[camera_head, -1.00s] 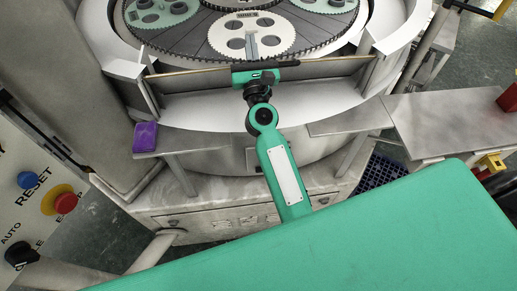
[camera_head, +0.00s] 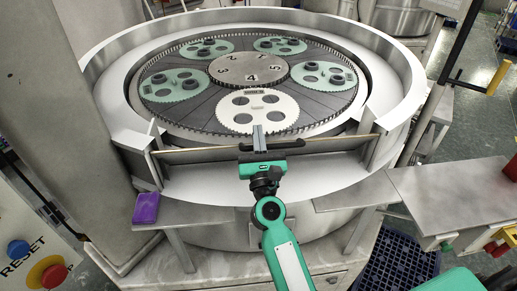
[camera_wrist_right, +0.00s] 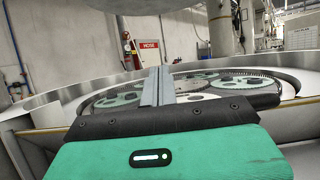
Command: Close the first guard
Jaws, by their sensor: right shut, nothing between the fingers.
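The guard (camera_head: 325,145), a thin panel with a brownish top edge, stands across the gap in the front of the machine's pale rim, between two end brackets. My right gripper (camera_head: 259,138) is at the middle of the guard, its body on the near side. Its grey fingers are together and empty, reaching past the top edge toward the plates. They also show shut in the right wrist view (camera_wrist_right: 158,86). The gripper body hides the guard's middle; whether it touches the guard I cannot tell. My left gripper is not in view.
The round lapping plate (camera_head: 250,68) carries several toothed carriers, the front one white (camera_head: 258,112). A purple block (camera_head: 146,208) lies on the left side shelf. A metal side table (camera_head: 450,196) stands right. A control panel with buttons (camera_head: 47,272) is at lower left.

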